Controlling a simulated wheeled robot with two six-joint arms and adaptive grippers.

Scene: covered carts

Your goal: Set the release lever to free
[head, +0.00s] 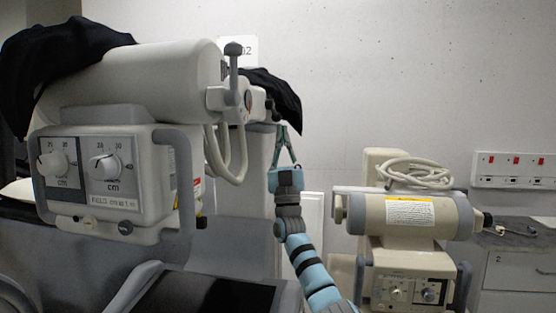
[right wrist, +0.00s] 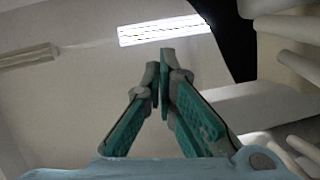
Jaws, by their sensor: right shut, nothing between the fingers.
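A grey lever with a dark rounded knob (head: 234,62) stands upright at the right end of the large white cylindrical machine head (head: 140,78). It looks like the release lever, but no label on it can be read. My right gripper (head: 283,127) is right of and below the lever, in front of the wall, with its fingers pointing up. It is shut and empty, apart from the lever. In the right wrist view, its green fingers (right wrist: 163,65) meet at the tips with nothing between them. The lever cannot be made out there. My left gripper is not in view.
Black cloth (head: 55,65) drapes over the machine head, and more black cloth (head: 275,95) hangs close to my right fingertips. Looped cables (head: 232,165) hang below the head. A second, beige machine (head: 405,215) stands at the right.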

